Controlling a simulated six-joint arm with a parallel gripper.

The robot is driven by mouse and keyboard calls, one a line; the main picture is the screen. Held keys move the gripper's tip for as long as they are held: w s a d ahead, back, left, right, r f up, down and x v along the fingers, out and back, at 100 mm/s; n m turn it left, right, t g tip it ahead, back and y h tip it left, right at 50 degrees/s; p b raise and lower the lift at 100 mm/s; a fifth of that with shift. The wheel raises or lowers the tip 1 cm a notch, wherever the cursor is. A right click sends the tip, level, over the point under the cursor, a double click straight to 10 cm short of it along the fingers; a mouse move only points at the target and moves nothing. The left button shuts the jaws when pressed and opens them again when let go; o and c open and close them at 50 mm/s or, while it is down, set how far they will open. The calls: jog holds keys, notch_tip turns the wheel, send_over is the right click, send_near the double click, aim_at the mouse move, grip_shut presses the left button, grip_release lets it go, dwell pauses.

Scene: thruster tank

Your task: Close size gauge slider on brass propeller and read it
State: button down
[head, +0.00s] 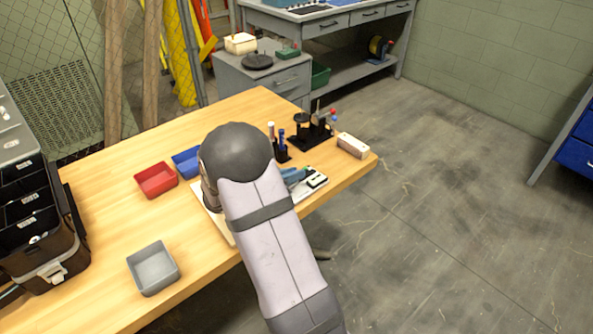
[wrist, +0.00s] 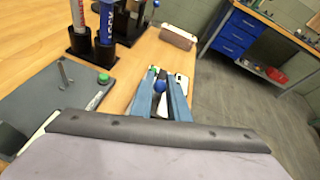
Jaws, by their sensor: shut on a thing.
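My gripper (wrist: 162,80) shows two long blue fingers in the wrist view, closed around a small round blue knob (wrist: 160,87). The fingers also show in the head view (head: 293,176), partly behind my arm. A grey plate (wrist: 40,112) with an upright metal pin, a green knob (wrist: 103,78) and a pale scale strip (wrist: 98,100) lies left of the fingers. A white and dark device (wrist: 181,84) sits just beyond and right of the fingertips. I cannot make out a brass propeller or a gauge reading; my arm hides part of the work area.
Upright tubes stand in a black holder (wrist: 92,43). A pale block (head: 352,145) lies near the table's right edge. Red (head: 156,180), blue (head: 186,162) and grey (head: 153,268) trays lie to the left. A toolbox (head: 35,225) stands at far left. Bare wood lies between.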

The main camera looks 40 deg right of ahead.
jog(key=c, duration=1.7)
grip_release()
jog(key=shift+d, duration=0.1)
jog(key=shift+v, duration=3.7)
jog(key=s+m, duration=0.1)
jog(key=s, duration=0.1)
jog(key=s+a+r+m+g+y, duration=0.1)
jog(key=m, duration=0.1)
jog(key=s+m+g+p, duration=0.1)
jog(key=s, duration=0.1)
jog(key=shift+s+a+r+m+y, duration=0.25)
jog(key=shift+s+r+m+y, duration=0.05)
jog(key=s+a+f+m+y, duration=0.3)
jog(key=s+a+m+y, duration=0.1)
jog(key=a+m, duration=0.25)
jog(key=s+a+f+m+y+b, duration=0.1)
jog(key=s+a+f+m+y, duration=0.3)
jog(key=a, duration=0.3)
jog(key=s+a+f+m+y, duration=0.1)
jog(key=s+a+m+y, duration=0.25)
jog(key=a+m, duration=0.3)
jog(key=r+p, duration=0.5)
jog(key=a+r+p, duration=0.1)
jog(key=r+p, duration=0.4)
jog(key=s+r+p, duration=0.1)
jog(key=r+p, duration=0.4)
jog(key=p, duration=0.1)
jog(key=shift+a+r, duration=0.3)
jog(key=shift+r, duration=0.1)
